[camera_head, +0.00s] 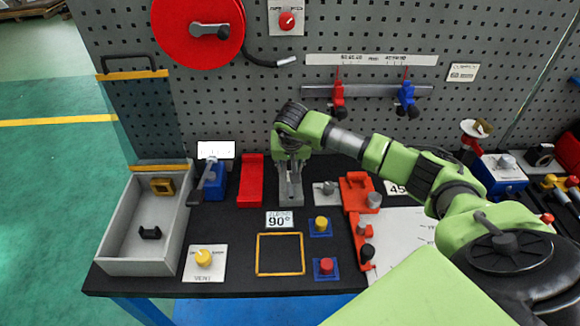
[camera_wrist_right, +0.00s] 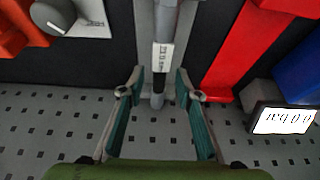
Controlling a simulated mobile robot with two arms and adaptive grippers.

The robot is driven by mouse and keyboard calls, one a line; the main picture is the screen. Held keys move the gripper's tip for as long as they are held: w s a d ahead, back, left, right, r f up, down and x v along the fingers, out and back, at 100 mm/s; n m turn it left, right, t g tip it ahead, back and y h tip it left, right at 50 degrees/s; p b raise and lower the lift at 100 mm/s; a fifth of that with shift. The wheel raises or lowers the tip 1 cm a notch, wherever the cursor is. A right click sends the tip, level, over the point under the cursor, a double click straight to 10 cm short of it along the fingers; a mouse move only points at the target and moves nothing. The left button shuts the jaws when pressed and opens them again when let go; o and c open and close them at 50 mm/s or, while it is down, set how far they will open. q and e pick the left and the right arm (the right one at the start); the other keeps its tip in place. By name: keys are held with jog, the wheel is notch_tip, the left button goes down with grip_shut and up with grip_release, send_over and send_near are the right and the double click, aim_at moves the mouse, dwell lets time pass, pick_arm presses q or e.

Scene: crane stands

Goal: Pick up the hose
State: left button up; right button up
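A black hose (camera_head: 262,60) runs from the red reel (camera_head: 198,30) on the pegboard and ends in a silver tip (camera_head: 286,61), hanging free above my right gripper (camera_head: 291,160). That gripper points down over a grey upright holder (camera_head: 290,193) at the back of the bench. In the right wrist view my right gripper (camera_wrist_right: 160,95) is open, its teal-padded fingers apart. Between them, as seen from there, is a grey cylindrical piece with a white label (camera_wrist_right: 163,57) and a dark band. I cannot tell whether it belongs to the hose. My left gripper is out of view.
A red block (camera_head: 251,180) and a blue gauge with a white display (camera_head: 215,150) stand left of the holder. A grey bin (camera_head: 114,215) is farther left. Orange-red clamps (camera_head: 357,190) stand right. The pegboard (camera_head: 240,105) rises close behind. A yellow frame (camera_head: 258,255) lies in front.

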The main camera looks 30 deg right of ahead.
jog(key=shift+s, duration=0.1)
grip_shut()
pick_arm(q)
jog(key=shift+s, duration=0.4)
pick_arm(e)
jog(key=shift+r, duration=0.1)
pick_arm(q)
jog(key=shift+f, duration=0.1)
pick_arm(e)
jog(key=shift+r, duration=0.1)
